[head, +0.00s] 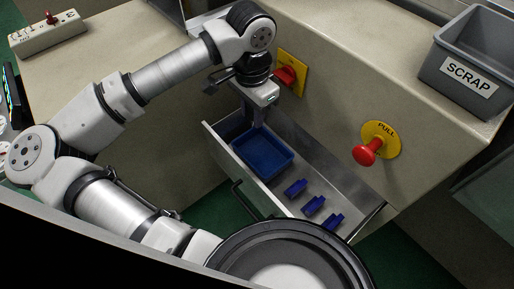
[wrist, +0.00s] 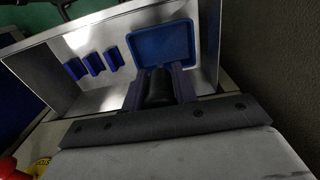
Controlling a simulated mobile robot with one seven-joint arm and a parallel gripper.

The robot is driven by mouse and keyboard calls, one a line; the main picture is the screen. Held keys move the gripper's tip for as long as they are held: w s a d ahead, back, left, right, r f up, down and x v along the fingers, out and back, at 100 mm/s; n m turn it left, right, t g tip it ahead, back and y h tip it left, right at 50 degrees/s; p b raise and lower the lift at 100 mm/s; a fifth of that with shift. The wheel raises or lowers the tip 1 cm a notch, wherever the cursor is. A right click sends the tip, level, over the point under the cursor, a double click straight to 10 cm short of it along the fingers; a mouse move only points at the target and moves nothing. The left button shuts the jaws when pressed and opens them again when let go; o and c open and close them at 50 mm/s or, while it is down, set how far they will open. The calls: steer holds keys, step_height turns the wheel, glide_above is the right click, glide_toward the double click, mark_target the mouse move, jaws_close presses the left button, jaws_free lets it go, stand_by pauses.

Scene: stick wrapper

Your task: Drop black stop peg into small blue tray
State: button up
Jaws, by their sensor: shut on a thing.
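The small blue tray (head: 265,158) lies in the far-left part of the open metal drawer and looks empty. It also shows in the wrist view (wrist: 163,43), just beyond the fingertips. My gripper (head: 254,120) points down over the back edge of the tray. In the wrist view, my gripper (wrist: 158,84) is shut on the black stop peg (wrist: 158,88), a dark cylinder between the two bluish fingers. In the head view the peg cannot be made out. The height of the peg above the tray is hard to tell.
Several dark blue blocks (head: 313,205) lie in the drawer (head: 345,190) to the right of the tray. The drawer walls surround the tray closely. A red pull knob (head: 366,153) and a red switch (head: 286,75) stick out of the bench front. A grey SCRAP bin (head: 470,65) stands on top.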

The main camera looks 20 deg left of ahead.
step_height(320, 180, down, 15)
steer(key=shift+r+b, duration=0.1)
steer(key=shift+b, duration=0.55)
steer(key=shift+f+b, duration=0.65)
steer(key=shift+b, duration=0.45)
steer(key=o, duration=1)
steer(key=shift+c, duration=0.2)
steer(key=shift+r, duration=0.1)
steer(key=shift+r+p, duration=0.7)
steer(key=shift+p, duration=0.4)
step_height(320, 180, up, 12)
steer(key=shift+f+p, duration=0.1)
steer(key=shift+p, duration=0.55)
